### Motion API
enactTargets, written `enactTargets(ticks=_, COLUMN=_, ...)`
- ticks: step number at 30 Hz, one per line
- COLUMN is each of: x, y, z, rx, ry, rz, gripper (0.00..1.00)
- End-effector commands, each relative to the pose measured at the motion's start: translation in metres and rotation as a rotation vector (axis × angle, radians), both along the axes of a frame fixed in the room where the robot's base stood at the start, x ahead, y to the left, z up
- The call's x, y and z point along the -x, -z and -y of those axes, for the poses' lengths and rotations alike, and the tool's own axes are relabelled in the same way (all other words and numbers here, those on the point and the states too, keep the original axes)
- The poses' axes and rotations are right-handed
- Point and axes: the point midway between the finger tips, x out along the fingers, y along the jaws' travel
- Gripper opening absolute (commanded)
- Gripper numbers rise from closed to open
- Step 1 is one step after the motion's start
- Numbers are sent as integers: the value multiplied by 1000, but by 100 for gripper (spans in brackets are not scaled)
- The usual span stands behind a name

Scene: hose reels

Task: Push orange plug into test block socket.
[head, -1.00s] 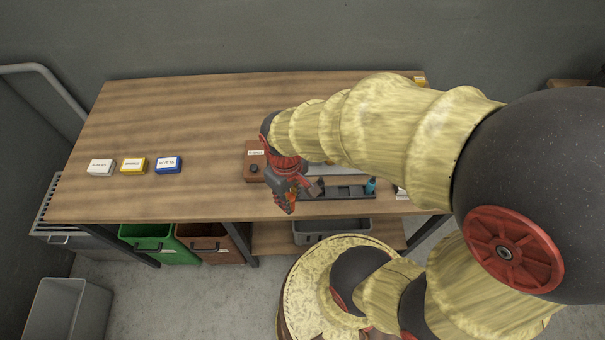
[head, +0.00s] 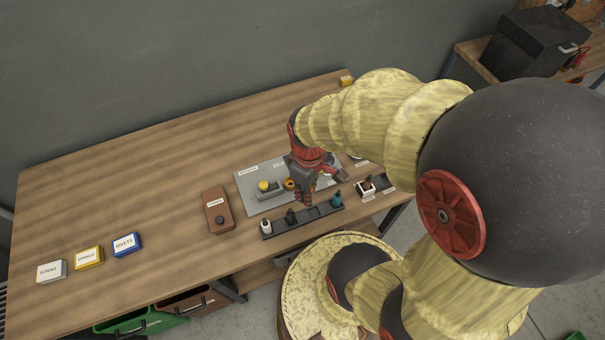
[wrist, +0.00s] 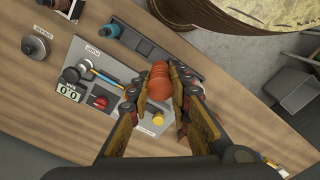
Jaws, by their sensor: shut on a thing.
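In the wrist view my gripper (wrist: 160,90) is shut on the ridged orange plug (wrist: 159,80), held between the two fingertips. In the head view my gripper (head: 306,196) is above the dark rack and the near side of the grey board. The plug cannot be told apart clearly there. A brown block (head: 217,212) with a white label and a dark round spot lies on the bench left of the gripper. It may be the test block; its label is too small to read. The plug is apart from this block.
A grey board (head: 252,204) bears a yellow button (head: 264,185) and other controls. The dark rack (head: 322,210) holds several small pieces, including a teal one (head: 337,199). White, yellow and blue labelled boxes (head: 126,244) lie at left. The bench between them and the brown block is clear.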

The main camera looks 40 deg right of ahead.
Motion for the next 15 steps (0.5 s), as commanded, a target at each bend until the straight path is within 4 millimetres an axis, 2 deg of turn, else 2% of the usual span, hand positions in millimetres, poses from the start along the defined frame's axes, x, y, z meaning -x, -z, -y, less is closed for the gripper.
enactTargets(ticks=8, x=-4, y=1, z=1, rx=2, ry=-139, rz=8, gripper=0)
enactTargets(ticks=11, x=-14, y=6, z=3, rx=1, ry=-154, rz=8, gripper=0)
enactTargets(ticks=15, x=-39, y=19, z=10, rx=0, ry=-154, rz=4, gripper=0)
